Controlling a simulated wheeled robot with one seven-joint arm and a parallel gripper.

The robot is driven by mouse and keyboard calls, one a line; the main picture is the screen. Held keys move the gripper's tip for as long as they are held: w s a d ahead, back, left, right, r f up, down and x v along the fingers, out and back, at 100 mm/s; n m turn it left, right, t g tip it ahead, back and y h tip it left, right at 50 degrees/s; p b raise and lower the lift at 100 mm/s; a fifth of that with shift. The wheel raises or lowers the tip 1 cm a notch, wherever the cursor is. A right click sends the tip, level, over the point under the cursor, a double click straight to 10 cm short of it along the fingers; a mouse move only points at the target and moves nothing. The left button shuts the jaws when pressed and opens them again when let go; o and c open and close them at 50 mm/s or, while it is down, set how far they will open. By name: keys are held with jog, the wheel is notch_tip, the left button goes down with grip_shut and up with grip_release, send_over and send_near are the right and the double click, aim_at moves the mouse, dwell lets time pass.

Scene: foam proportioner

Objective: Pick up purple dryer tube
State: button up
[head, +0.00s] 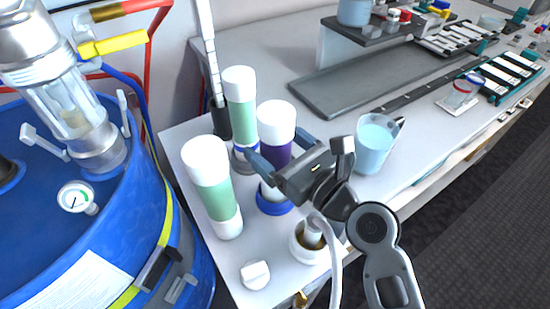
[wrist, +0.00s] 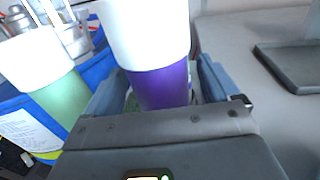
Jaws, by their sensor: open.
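The purple dryer tube (head: 277,156) has a white cap and a blue base ring and stands upright on the white bench. In the wrist view the purple tube (wrist: 162,86) is between my two blue fingers, with a finger on each side. My gripper (head: 281,149) is open around the tube at its purple section. Whether the fingers touch the tube cannot be told. The tube's lower part is partly hidden by my gripper in the head view, and by the gripper body in the wrist view.
Two green tubes with white caps stand close by, one at the front left (head: 213,187) and one behind (head: 241,112). A light-blue beaker (head: 374,145) stands to the right. A blue drum (head: 60,240) is at the left. A grey tray (head: 345,83) lies behind.

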jog(key=shift+x, duration=0.95)
jog(key=c, duration=1.4)
